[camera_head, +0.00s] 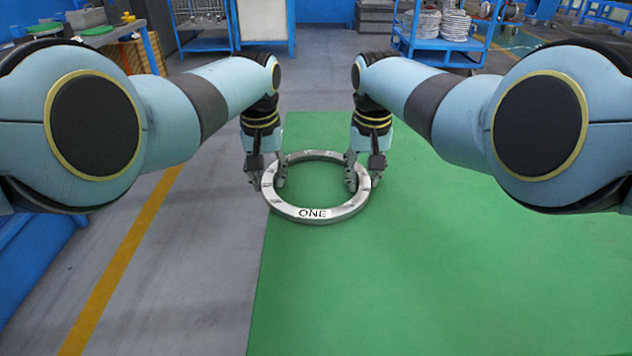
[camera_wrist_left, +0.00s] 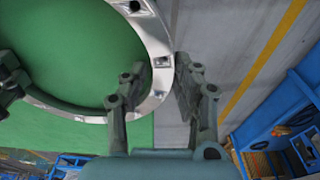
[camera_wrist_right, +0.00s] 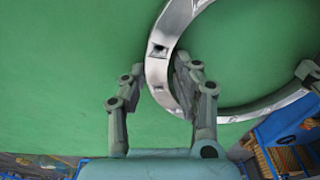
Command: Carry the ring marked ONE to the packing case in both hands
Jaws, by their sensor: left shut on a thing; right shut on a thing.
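The ring (camera_head: 346,211) is a pale metal flange with several holes and a white label reading ONE on its near side. It lies roughly level; I cannot tell whether it touches the green surface under it. My left gripper (camera_head: 267,182) is shut on its left rim, and my right gripper (camera_head: 364,178) is shut on its right rim. The left wrist view shows the ring (camera_wrist_left: 152,32) between the left fingers (camera_wrist_left: 154,90). The right wrist view shows it (camera_wrist_right: 181,18) between the right fingers (camera_wrist_right: 155,90). I cannot make out a packing case.
The green surface (camera_head: 430,270) is bare in front and to the right. Its left edge passes under the ring's left side, with grey floor (camera_head: 190,270) and a yellow line (camera_head: 125,250) beyond. Blue racks (camera_head: 440,45) and a cabinet (camera_head: 264,22) stand behind.

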